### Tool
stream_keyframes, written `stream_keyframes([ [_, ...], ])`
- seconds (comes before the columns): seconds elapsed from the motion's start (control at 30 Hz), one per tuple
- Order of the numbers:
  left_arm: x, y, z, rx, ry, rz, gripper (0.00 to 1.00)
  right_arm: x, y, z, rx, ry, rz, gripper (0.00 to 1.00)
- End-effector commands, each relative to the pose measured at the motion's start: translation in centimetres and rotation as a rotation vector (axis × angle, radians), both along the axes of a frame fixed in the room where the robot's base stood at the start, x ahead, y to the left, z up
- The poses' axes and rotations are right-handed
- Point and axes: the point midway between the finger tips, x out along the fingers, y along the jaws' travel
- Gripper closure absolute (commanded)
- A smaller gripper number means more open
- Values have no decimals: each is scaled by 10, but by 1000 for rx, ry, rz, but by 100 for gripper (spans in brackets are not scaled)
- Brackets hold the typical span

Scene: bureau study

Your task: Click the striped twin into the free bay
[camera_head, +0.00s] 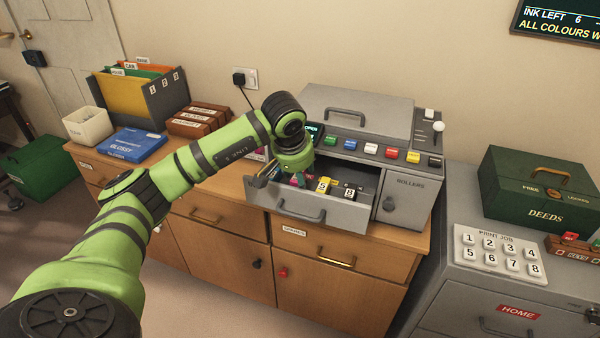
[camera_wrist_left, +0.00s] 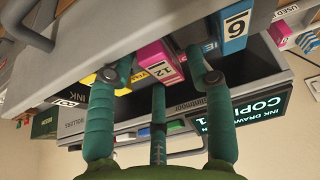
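The ink drawer (camera_head: 310,205) of the grey copier (camera_head: 355,110) is pulled out, with several coloured cartridges in it. A yellow cartridge (camera_head: 323,186) and a black one (camera_head: 349,193) show in the head view. My left gripper (camera_head: 297,176) is over the drawer's left part and hides what is below it. In the left wrist view, its fingers (camera_wrist_left: 160,80) are spread, with a pink cartridge marked 12 (camera_wrist_left: 154,54) between and beyond them. A blue cartridge marked 6 (camera_wrist_left: 236,28) is beside the right finger.
The copier's panel has coloured buttons (camera_head: 371,149) and a lever (camera_head: 437,128). The rollers door (camera_head: 403,203) is right of the drawer. A wooden cabinet (camera_head: 325,290) stands below. A green deeds box (camera_head: 535,190) and a numbered keypad (camera_head: 500,250) are at the right.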

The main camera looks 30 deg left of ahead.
Motion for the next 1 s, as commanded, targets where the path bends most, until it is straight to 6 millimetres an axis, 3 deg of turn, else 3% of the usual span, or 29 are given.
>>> stream_keyframes([
  [0.27, 0, -1, -1, -1, 2, -2, 41, 0, -1, 0, -1, 0, 0, 60],
  [0.43, -3, -1, 9, 0, -1, -2, 41, 1, -2, 0, -2, 0, 1, 60],
  [0.8, -30, -8, 78, 1, -3, -2, 41, 0, 0, 0, -1, 0, 0, 60],
  [1.0, -41, -11, 103, 0, 1, -2, 41, 0, 0, 0, 0, 0, 0, 60],
])
